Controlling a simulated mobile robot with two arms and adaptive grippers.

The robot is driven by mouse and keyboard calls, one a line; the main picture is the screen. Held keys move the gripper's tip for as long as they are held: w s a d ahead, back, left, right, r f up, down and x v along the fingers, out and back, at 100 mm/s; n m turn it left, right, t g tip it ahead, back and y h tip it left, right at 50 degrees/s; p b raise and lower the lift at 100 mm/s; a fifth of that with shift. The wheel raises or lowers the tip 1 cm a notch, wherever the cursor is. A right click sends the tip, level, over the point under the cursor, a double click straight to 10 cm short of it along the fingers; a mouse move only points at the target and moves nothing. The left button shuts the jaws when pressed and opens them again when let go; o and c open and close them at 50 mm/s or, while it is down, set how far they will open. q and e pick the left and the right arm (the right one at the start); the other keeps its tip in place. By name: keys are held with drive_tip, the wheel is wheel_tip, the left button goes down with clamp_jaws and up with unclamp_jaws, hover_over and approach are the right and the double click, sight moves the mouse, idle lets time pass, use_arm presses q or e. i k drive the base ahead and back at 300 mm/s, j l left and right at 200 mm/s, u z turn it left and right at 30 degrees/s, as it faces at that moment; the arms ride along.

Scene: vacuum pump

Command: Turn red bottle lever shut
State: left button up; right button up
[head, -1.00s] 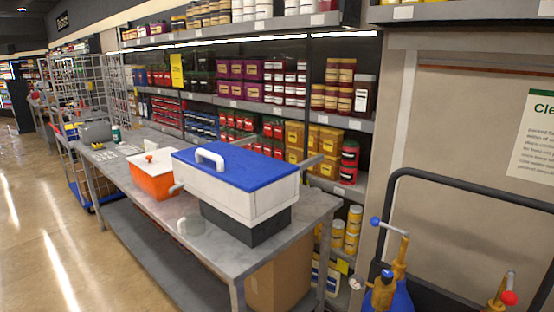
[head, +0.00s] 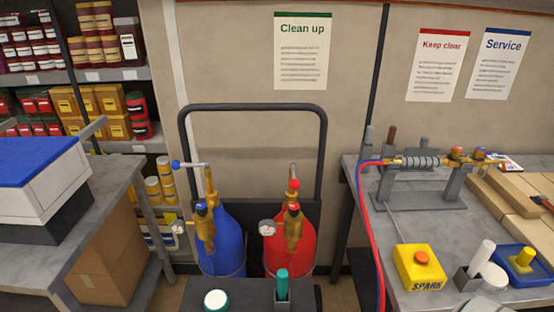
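A red bottle (head: 292,243) stands upright on a dark cart at the middle of the head view, right of a blue bottle (head: 231,238). The red bottle has a brass valve (head: 292,228) on top. A red knob (head: 294,184) shows at its upper end and a second, smaller red knob lies just below it. The lever seems to point toward me, so its angle is hard to tell. A round gauge (head: 267,228) sits at the valve's left. The blue bottle's lever, with a blue knob (head: 176,164), sticks out to the left. Neither of my grippers is in view.
The cart's dark handle frame (head: 252,107) rises behind the bottles. A dark tray with a white-topped jar (head: 216,300) and a green-handled tool (head: 282,283) is in front. A workbench with a torch (head: 420,161) and yellow box (head: 420,268) is right; a grey table (head: 110,195) is left.

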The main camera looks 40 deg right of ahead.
sight(294, 184)
drive_tip(key=k+l+z, duration=0.1)
drive_tip(key=z, duration=1.1)
